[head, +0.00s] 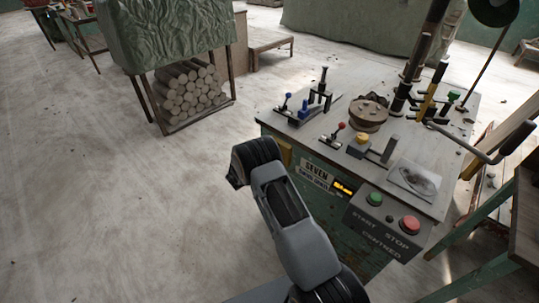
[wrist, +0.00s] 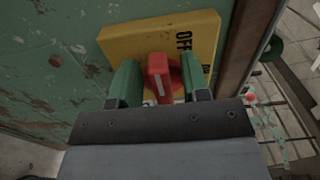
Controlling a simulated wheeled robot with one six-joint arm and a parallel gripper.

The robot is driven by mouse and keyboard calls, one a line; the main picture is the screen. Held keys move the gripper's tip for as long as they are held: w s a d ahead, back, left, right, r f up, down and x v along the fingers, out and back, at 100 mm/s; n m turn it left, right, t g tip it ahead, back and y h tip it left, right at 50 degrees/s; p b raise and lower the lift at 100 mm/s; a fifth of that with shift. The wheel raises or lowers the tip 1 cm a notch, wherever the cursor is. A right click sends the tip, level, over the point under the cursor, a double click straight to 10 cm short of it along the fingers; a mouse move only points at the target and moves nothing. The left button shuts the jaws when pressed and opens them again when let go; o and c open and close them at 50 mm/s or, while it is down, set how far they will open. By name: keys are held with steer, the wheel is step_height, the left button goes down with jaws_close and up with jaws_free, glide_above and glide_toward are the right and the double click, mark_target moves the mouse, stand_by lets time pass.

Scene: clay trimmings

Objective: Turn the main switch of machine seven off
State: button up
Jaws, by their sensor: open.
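Machine seven (head: 300,205) is a green cabinet with a grey top and a "SEVEN" label on its front. Its main switch is a red handle (wrist: 158,72) on a yellow plate (wrist: 125,40); a strip of the plate (head: 286,154) shows in the head view. The handle, with a white stripe, stands nearly upright in the wrist view. "OFF" is printed above and right of it; a second word at the right is partly hidden. My gripper (wrist: 159,80) is open, its green fingers on either side of the handle. Whether they touch it I cannot tell.
Green START (head: 374,199) and red STOP (head: 409,225) buttons sit on a box at the machine's front. Several small levers (head: 305,105) stand on its top. A rack of clay rolls (head: 190,95) stands at left. The floor (head: 90,190) left of the machine is clear.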

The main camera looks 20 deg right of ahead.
steer(key=v, duration=1.4)
steer(key=shift+p, duration=0.3)
